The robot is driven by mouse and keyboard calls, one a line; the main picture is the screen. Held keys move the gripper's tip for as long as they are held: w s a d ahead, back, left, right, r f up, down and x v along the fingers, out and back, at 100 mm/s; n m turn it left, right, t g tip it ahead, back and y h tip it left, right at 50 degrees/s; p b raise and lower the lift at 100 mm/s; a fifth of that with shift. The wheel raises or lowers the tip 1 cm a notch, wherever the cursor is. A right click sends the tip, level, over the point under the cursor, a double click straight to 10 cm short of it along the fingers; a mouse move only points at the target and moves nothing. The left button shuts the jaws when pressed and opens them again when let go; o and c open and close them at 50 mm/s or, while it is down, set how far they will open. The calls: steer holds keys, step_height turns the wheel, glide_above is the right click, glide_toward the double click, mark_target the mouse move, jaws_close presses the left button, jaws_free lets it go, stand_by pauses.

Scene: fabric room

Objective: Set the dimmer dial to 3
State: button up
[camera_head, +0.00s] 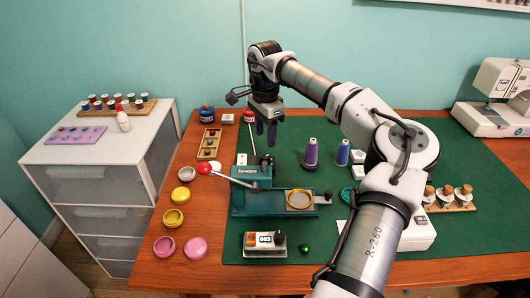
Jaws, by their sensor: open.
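A small box (258,252) with a black knob (279,238) and a white label or display stands near the front of the green mat. The label seems to show digits like "003", but they are too small to read surely. I cannot tell whether this knob is the dimmer dial, and its setting does not show. My gripper (266,132) points down over the back part of the mat, well behind and above the box. Its two dark fingers are apart with nothing visible between them.
A green press (252,176) with a long red-tipped lever stands between my gripper and the box. Thread cones (311,153) stand to the right. Several round tins (172,218) line the table's left side. A green ball (304,248) lies right of the box.

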mark_target(265, 156)
step_height(265, 156, down, 8)
steer(key=shift+r, duration=0.25)
steer(key=c, duration=1)
